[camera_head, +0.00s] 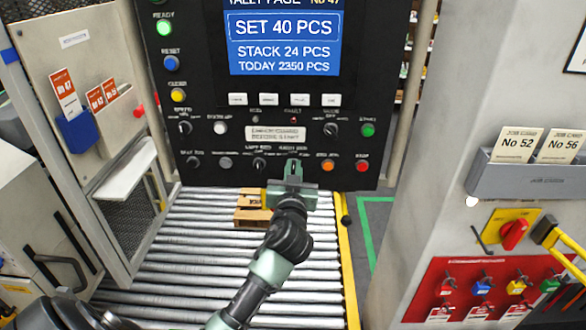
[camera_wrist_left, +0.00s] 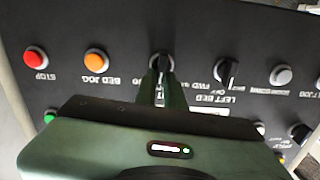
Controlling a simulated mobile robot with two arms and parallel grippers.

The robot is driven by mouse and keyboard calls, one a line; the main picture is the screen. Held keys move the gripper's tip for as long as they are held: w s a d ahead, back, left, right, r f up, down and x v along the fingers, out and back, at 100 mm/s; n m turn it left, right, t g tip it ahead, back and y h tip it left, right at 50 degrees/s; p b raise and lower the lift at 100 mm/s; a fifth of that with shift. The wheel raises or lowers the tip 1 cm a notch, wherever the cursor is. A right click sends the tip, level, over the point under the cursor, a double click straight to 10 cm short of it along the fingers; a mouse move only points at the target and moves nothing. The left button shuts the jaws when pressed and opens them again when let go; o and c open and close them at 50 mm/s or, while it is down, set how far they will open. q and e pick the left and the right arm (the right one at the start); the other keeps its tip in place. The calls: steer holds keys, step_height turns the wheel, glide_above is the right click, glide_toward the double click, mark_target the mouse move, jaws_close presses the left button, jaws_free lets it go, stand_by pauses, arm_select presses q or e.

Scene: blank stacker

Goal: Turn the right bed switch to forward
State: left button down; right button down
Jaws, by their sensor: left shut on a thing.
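The right bed switch is a black knob in the lower row of the dark control panel. In the left wrist view, which is upside down, its dark top (camera_wrist_left: 162,61) shows between the fingertips. My left gripper (camera_head: 293,168) is at the panel and shut on this knob; its green fingers (camera_wrist_left: 162,78) sit on either side of it. The gripper hides most of the knob in the head view, and I cannot tell its pointer direction. The left bed switch (camera_head: 259,164) is just left of it, and shows in the wrist view (camera_wrist_left: 228,71) too. My right gripper is not in view.
The orange bed jog button (camera_head: 327,164) and red stop button (camera_head: 362,166) are close on the right. A screen (camera_head: 284,40) is above. Below is a roller conveyor (camera_head: 190,250) with a wooden pallet (camera_head: 250,215). A grey pillar (camera_head: 450,100) stands at the right.

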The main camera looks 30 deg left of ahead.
arm_select(q)
steer(key=shift+w+d+f+m+p, duration=0.15)
steer(key=shift+m+p, duration=0.3)
steer(key=shift+m, duration=1.5)
steer(key=shift+w+d+m+p, duration=0.15)
steer(key=shift+m+p, duration=0.25)
steer(key=shift+m, duration=1.55)
steer(key=shift+d, duration=0.1)
steer(key=c, duration=1.5)
jaws_free()
